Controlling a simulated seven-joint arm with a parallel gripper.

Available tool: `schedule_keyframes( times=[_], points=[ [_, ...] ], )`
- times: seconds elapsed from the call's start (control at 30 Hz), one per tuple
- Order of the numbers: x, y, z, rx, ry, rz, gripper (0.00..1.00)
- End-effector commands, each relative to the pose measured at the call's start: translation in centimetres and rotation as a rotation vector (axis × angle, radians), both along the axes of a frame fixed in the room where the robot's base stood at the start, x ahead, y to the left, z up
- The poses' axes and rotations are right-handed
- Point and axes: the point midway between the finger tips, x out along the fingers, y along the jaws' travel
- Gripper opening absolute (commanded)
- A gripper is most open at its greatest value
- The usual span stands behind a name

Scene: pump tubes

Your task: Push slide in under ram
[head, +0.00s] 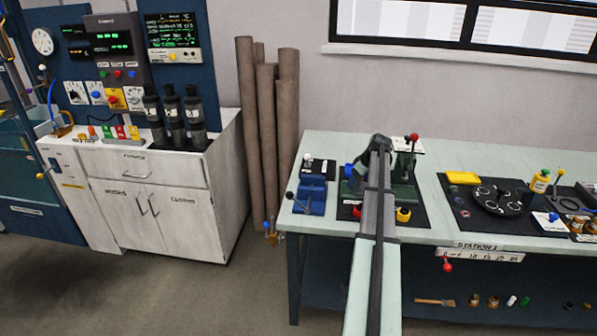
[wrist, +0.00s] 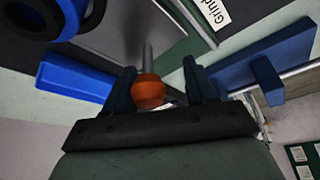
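A green press (head: 404,180) with a red-balled lever (head: 413,137) stands on a dark mat on the bench, partly hidden behind my arm. In the wrist view, an orange ball knob (wrist: 150,91) on a short grey rod lies between the two dark fingers of my gripper (wrist: 160,85). The fingers stand apart, with a clear gap between the knob and the right finger. The rod meets a flat grey plate (wrist: 125,35); I cannot tell whether this is the slide. My fingertips are hidden in the head view. The ram cannot be made out.
A blue vise (head: 311,193) stands left of the press. A dark round tray (head: 500,197) and bottles are at right.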

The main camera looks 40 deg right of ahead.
Motion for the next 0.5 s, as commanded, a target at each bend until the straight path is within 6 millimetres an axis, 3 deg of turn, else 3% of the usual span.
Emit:
schedule_keyframes(
  times=[0.1,0.5],
  points=[
    [1.5,1.6,0.0,0.001,-0.001,0.003,0.55],
    [-1.2,0.8,6.2,0.0,-0.002,-0.001,0.55]
  ],
)
